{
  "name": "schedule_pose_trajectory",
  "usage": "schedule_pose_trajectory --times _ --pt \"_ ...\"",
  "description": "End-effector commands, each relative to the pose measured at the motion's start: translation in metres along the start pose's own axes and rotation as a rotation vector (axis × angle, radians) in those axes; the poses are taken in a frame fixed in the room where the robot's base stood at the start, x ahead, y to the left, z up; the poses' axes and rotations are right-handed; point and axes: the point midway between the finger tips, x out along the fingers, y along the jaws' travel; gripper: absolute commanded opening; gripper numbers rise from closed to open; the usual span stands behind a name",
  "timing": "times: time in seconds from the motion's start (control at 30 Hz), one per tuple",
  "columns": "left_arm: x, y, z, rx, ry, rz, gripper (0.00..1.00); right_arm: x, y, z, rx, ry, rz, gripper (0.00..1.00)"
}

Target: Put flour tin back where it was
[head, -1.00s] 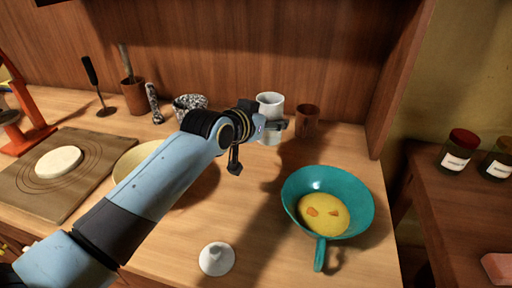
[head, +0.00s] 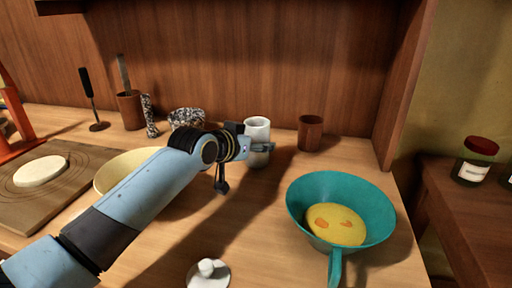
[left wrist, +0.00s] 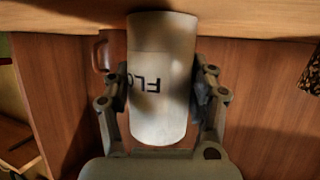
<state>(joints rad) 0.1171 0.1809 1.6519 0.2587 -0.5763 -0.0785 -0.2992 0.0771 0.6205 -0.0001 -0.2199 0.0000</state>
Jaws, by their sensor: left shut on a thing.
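The flour tin is a white cylinder (head: 256,130) near the back of the wooden counter in the head view. In the left wrist view the tin (left wrist: 160,70) appears upside down, with the dark letters "FLO" on its label. My left gripper (left wrist: 162,90) is shut on the tin, one finger on each side. In the head view the left gripper (head: 262,148) is partly hidden behind my own arm and the tin. I cannot tell whether the tin's base touches the counter. A white knobbed lid (head: 208,274) lies on the counter at the front. My right gripper is out of view.
A brown cup (head: 310,132) stands close to the right of the tin. A teal pan (head: 378,205) with yellow food sits at the right front. A speckled mortar (head: 186,117) stands left of the tin, and a cream bowl (head: 112,176) is partly behind my arm.

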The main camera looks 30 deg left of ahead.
Motion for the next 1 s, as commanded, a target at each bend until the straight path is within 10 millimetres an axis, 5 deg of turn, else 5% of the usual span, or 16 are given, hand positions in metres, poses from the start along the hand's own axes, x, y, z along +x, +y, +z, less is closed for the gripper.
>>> schedule_pose_trajectory --times 0.17,0.2,0.37,0.73,1.0 --pt "0.001 0.0 0.001 0.0 0.002 0.0 0.11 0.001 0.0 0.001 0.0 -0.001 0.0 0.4" --pt "0.001 0.0 0.003 -0.001 -0.001 0.0 0.6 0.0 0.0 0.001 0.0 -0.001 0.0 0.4" --pt "0.001 0.0 0.002 0.0 -0.001 0.0 0.81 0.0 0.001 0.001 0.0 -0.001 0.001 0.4" --pt "-0.004 0.0 -0.001 0.001 0.001 0.0 0.81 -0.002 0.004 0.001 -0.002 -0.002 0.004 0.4" --pt "-0.059 0.0 -0.001 0.003 0.0 0.001 0.81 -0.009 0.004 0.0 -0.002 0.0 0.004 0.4"
